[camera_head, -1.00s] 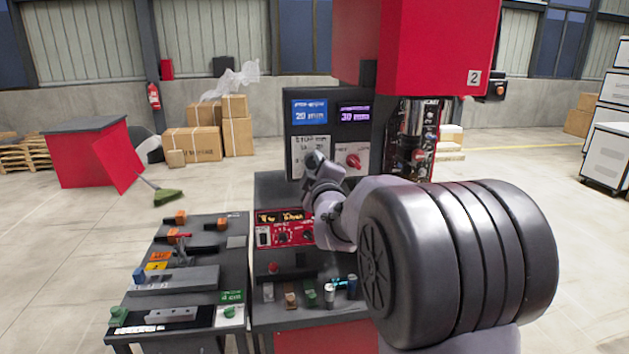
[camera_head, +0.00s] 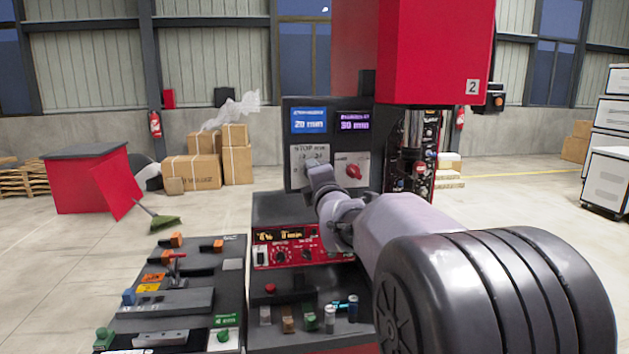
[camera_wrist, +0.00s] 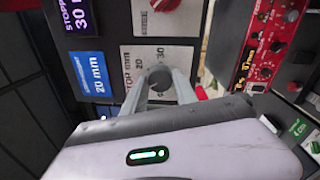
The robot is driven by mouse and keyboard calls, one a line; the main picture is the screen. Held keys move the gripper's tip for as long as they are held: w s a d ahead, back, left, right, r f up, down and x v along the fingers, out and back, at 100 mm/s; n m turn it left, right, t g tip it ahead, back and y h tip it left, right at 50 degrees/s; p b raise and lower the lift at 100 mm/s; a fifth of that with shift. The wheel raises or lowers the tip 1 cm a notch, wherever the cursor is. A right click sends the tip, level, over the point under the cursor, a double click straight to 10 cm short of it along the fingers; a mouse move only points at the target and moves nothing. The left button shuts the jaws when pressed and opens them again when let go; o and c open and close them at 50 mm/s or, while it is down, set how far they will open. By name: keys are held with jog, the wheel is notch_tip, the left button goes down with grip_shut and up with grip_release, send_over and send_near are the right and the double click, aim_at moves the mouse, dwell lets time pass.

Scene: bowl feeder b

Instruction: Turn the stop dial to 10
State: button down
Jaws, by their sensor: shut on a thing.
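The stop dial shows in the wrist view as a grey round knob (camera_wrist: 160,77) on a pale plate (camera_wrist: 181,54) marked STOP mm, with 20 and 30 legible. The 10 mark cannot be made out. My gripper (camera_wrist: 162,86) is shut on the knob, one finger on each side. In the head view my gripper (camera_head: 314,165) covers most of the dial. The plate (camera_head: 299,153) shows around it on the dark panel. The blue display (camera_head: 309,120) above it reads 20 mm. Where the knob points cannot be told.
A red knob (camera_head: 353,171) sits on a pale plate just right of the dial, under a purple display (camera_head: 354,121) reading 30 mm. A red control box (camera_head: 290,248) lies below. A bench (camera_head: 208,278) with coloured parts stands at the left.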

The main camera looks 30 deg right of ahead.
jog(key=shift+r, duration=0.1)
dwell(0.3)
jog(key=c, duration=1)
grip_release()
jog(key=shift+o, duration=0.2)
jog(key=v, duration=1.7)
jog(key=shift+s, duration=0.25)
